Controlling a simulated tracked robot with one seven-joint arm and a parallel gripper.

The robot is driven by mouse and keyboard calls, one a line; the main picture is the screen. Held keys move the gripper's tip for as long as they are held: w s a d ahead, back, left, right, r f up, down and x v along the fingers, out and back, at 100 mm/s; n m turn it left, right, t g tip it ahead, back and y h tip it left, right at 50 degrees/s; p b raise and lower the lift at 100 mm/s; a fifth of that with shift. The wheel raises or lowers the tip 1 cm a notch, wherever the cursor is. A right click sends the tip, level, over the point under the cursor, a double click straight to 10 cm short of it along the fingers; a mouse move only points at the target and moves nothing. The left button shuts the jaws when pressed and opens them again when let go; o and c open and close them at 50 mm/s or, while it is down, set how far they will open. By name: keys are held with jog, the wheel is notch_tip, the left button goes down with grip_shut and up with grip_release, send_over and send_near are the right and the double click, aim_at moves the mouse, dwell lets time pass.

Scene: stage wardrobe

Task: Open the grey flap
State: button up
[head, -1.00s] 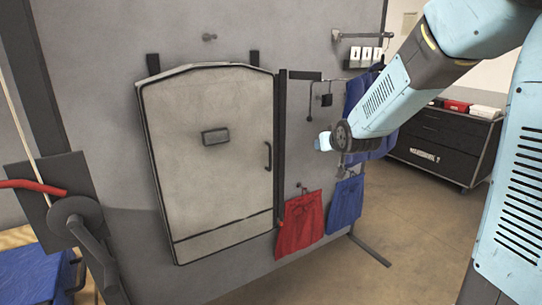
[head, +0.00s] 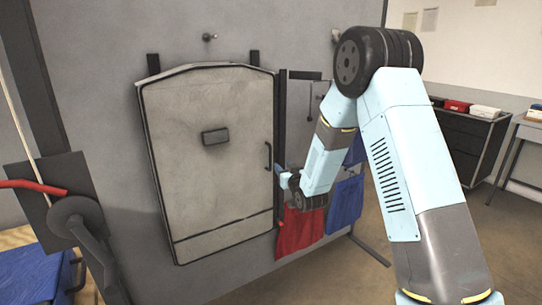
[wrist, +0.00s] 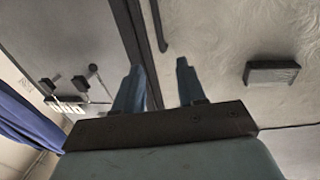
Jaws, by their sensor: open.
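The grey flap (head: 215,185) is a large upright panel with a dark rim, set in the grey wall and closed. Its dark handle (head: 267,156) is a slim vertical bar near the right edge. A small dark block (head: 215,136) sits on its upper middle. In the wrist view the handle (wrist: 158,25) shows at the top, just beyond the fingers, with the flap's face (wrist: 225,40) behind. My gripper (wrist: 155,80) is open and empty, its two fingers apart and not around the handle. In the head view my wrist is just right of the flap's edge, below handle height.
A dark post (head: 281,130) runs along the flap's right edge. Red cloth (head: 300,230) and blue cloth (head: 345,205) hang right of it. A lever with a red grip (head: 35,186) is at left. A dark cabinet (head: 465,140) stands at the back right.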

jog(key=x, duration=1.3)
jog(key=shift+w, duration=0.25)
jog(key=shift+c, duration=0.3)
grip_shut()
